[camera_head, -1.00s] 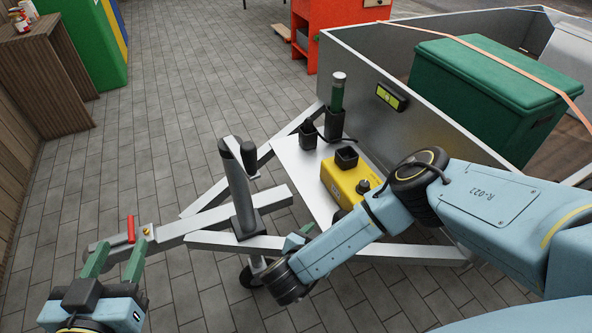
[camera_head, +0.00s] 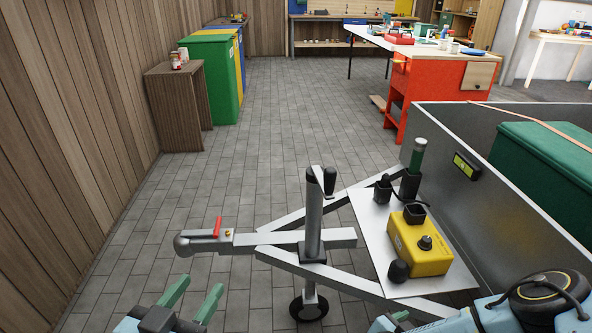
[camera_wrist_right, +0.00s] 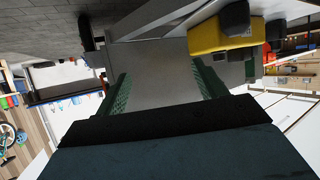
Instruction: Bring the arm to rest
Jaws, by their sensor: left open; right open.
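My left gripper (camera_head: 199,287) is at the bottom edge of the head view, left of centre. Its two green fingers are spread, with nothing between them. It is nearer to me than the trailer drawbar. My right arm (camera_head: 545,298) lies low in the bottom right corner of the head view, with its hand largely cut off by the bottom edge. In the right wrist view my right gripper (camera_wrist_right: 163,86) has its green fingers wide apart and holds nothing.
The trailer's drawbar (camera_head: 285,239) with red-handled coupling and jockey wheel (camera_head: 309,305) stands ahead. A yellow box (camera_head: 420,250) sits on its plate. The grey trailer wall (camera_head: 479,150) and green chest (camera_head: 548,170) are at right. Paved floor is clear on the left.

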